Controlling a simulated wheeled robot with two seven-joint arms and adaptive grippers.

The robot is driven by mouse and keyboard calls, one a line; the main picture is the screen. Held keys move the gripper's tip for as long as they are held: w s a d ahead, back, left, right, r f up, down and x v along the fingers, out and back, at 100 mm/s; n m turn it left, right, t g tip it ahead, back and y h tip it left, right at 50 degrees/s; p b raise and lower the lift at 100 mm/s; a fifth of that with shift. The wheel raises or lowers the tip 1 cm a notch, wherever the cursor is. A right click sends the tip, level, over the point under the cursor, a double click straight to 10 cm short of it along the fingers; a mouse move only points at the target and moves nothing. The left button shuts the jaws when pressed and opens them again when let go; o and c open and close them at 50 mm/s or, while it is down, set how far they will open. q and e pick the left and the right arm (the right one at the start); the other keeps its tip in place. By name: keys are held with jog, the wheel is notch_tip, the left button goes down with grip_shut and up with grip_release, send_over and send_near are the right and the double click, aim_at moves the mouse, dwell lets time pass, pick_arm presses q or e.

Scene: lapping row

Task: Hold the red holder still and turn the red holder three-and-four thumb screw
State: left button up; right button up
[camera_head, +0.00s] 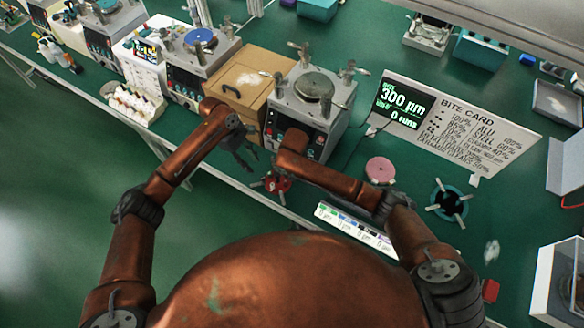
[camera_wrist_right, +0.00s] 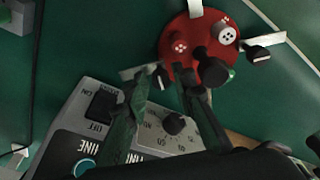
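The red holder (camera_head: 276,184) is a small round disc with metal arms at the front edge of the green bench. In the right wrist view the red holder (camera_wrist_right: 180,48) shows near the top, with black knobs on its arms, a white button-like piece (camera_wrist_right: 228,35) and a larger black knob (camera_wrist_right: 212,68). I cannot tell which knob is the three-and-four thumb screw. My left gripper (camera_head: 243,158) is above and left of the holder, its dark fingers apart and empty. My right gripper (camera_wrist_right: 168,84) is open beside the holder; in the head view my right wrist hides its fingers.
A lapping machine (camera_head: 312,110) stands behind the holder, a cardboard box (camera_head: 262,62) to its left. A pink disc (camera_head: 380,170), a teal ring holder (camera_head: 450,200) and a labelled strip (camera_head: 350,228) lie to the right. The bench's front edge is close.

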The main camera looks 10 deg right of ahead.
jog(key=shift+w+f, duration=0.1)
jog(key=shift+f, duration=0.5)
jog(key=shift+c, duration=0.5)
grip_shut()
